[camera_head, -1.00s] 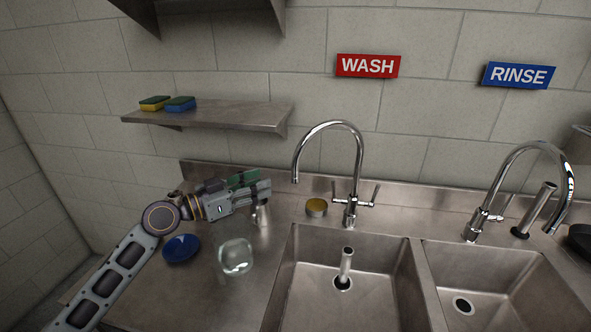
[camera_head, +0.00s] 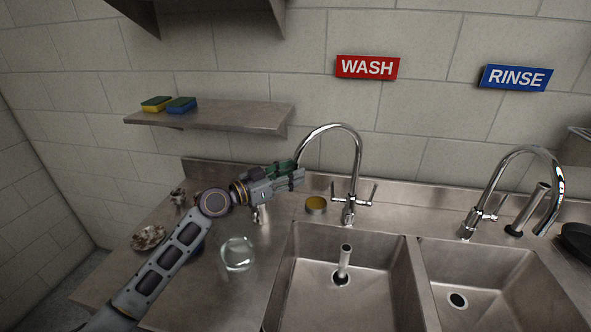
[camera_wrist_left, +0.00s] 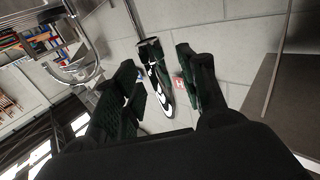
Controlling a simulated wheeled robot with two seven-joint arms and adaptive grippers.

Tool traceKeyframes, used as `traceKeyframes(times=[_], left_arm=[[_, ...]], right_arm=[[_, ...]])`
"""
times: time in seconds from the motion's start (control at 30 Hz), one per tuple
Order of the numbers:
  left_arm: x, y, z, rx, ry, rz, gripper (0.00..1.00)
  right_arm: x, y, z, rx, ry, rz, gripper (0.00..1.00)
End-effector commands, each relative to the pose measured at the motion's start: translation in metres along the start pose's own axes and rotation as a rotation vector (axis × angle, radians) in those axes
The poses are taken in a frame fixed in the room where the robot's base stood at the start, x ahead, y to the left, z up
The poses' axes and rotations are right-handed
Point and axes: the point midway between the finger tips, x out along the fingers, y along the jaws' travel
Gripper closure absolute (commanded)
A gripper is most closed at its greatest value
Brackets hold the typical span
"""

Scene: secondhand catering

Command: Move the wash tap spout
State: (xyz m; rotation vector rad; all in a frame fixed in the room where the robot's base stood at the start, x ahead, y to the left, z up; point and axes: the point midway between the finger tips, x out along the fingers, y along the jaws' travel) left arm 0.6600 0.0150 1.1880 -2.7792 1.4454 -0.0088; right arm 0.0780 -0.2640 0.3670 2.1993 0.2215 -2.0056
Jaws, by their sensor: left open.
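The wash tap spout (camera_head: 337,126) is a tall chrome arch under the red WASH sign, rising from the tap body at the back of the left basin. Its free end points down toward the left and is partly hidden by my left gripper (camera_head: 299,174). The gripper is open, with its fingertips at that end. In the left wrist view a shiny, reflective chrome piece (camera_wrist_left: 157,80), apparently the spout's end, shows between the spread green-padded fingers. I cannot tell whether they touch it. My right gripper is not in view.
A glass jar (camera_head: 238,254) stands on the counter below my left arm, left of the wash basin (camera_head: 300,280). The rinse tap (camera_head: 483,190) is to the right. A shelf (camera_head: 230,115) with sponges hangs above.

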Motion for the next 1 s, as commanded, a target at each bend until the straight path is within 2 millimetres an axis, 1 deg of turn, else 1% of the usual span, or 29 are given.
traceKeyframes(times=[0.1,0.23,0.6,0.67,0.93,1.0], left_arm=[[0.01,0.0,-0.001,0.0,0.0,0.001,0.58],[0.016,0.001,-0.001,0.0,0.0,0.001,0.58],[0.018,0.001,0.001,0.0,-0.001,0.001,0.58],[0.018,0.001,0.001,0.0,-0.001,0.001,0.65],[0.018,0.001,0.001,0.0,-0.001,0.001,1.0],[0.018,0.001,0.001,0.0,-0.001,0.001,1.0]], right_arm=[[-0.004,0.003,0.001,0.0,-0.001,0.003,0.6],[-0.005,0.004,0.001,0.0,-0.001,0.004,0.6],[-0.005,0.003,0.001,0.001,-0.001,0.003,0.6],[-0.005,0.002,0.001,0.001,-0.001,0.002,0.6],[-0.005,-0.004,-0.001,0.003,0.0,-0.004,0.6],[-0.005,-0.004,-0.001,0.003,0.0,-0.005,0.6]])
